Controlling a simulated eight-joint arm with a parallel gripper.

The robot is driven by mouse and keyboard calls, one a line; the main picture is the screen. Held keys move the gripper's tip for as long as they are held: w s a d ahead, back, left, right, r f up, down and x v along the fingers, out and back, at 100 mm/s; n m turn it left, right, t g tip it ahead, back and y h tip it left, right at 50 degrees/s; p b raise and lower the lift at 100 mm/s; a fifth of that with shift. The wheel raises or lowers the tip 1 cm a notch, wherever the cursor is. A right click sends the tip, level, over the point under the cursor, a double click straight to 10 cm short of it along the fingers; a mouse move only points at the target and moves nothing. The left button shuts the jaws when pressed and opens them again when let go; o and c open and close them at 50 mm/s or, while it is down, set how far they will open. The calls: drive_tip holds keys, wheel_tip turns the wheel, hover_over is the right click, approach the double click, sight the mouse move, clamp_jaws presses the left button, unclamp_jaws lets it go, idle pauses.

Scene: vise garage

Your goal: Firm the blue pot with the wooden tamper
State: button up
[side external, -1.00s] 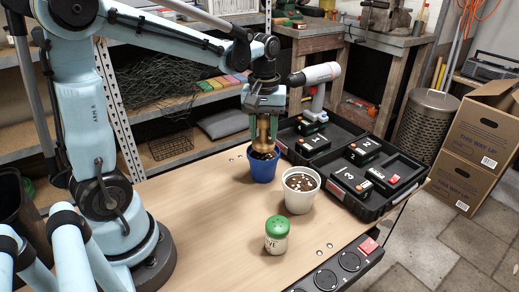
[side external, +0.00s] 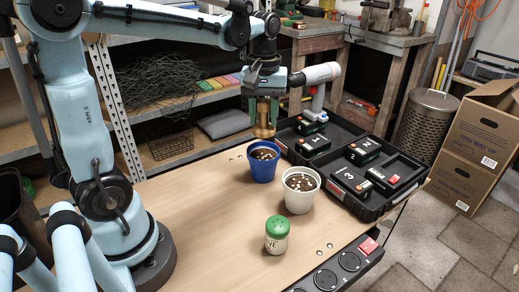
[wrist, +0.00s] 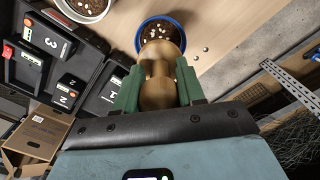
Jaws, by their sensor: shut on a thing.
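The blue pot (side external: 263,174) stands upright on the workbench, filled with dark soil dotted with white bits. It also shows at the top of the wrist view (wrist: 181,25). My gripper (side external: 262,112) is shut on the wooden tamper (side external: 263,131), which hangs upright. In the side view the tamper's lower end shows just above and behind the pot's far rim, apart from the soil. In the wrist view my gripper (wrist: 160,82) grips the tamper (wrist: 158,62) between green fingers, and the tamper hides part of the soil and the pot's near side.
A white pot (side external: 299,200) with soil stands right beside the blue pot. A shaker with a green lid (side external: 277,234) is nearer the front. A black tray (side external: 350,165) with numbered batteries and an upright drill (side external: 318,80) are at right.

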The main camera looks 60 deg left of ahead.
sight(264, 100)
drive_tip(key=shift+r, duration=2.75)
